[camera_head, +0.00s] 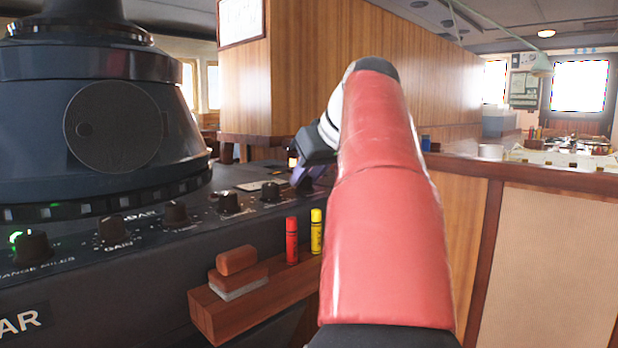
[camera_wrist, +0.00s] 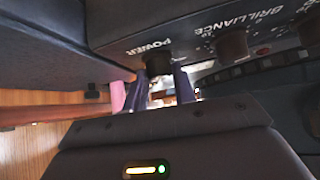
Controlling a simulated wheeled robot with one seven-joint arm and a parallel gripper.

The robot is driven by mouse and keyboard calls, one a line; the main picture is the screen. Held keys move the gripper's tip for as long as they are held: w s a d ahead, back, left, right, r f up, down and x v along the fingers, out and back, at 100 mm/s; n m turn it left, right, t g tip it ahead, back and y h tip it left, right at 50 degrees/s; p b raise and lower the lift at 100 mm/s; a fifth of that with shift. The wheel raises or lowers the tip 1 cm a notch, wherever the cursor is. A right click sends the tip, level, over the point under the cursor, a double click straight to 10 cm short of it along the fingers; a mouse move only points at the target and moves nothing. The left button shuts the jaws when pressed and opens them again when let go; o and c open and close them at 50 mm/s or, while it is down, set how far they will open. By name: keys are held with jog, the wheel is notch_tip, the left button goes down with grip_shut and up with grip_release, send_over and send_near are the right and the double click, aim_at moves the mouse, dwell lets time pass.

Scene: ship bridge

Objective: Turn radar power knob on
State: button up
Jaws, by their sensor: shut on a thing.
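The radar power knob (camera_wrist: 157,65) is a dark knob under the printed word POWER in the wrist view, upside down there. My gripper (camera_wrist: 161,84) has its two purple fingers on either side of this knob, shut on it. In the head view my gripper (camera_head: 311,174) is at the far right end of the radar panel's row of knobs, partly behind my red arm. The power knob cannot be made out clearly there. How far the knob is turned is not readable.
The brilliance knob (camera_wrist: 232,44) is beside the power knob. The radar housing (camera_head: 90,110) rises at the left. A wooden ledge (camera_head: 262,300) holds a red marker (camera_head: 292,241), a yellow marker (camera_head: 316,232) and an eraser (camera_head: 237,260) below the panel. A wood partition stands at the right.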

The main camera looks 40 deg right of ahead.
jog(key=shift+a+m+h, duration=0.15)
jog(key=shift+m+h, duration=0.85)
jog(key=shift+m, duration=0.3)
jog(key=o, duration=1)
jog(key=p+v, duration=0.1)
jog(key=v, duration=0.6)
jog(key=shift+a+r, duration=0.1)
jog(key=shift+r, duration=0.1)
jog(key=shift+s+a+r, duration=0.1)
jog(key=shift+s+r, duration=0.05)
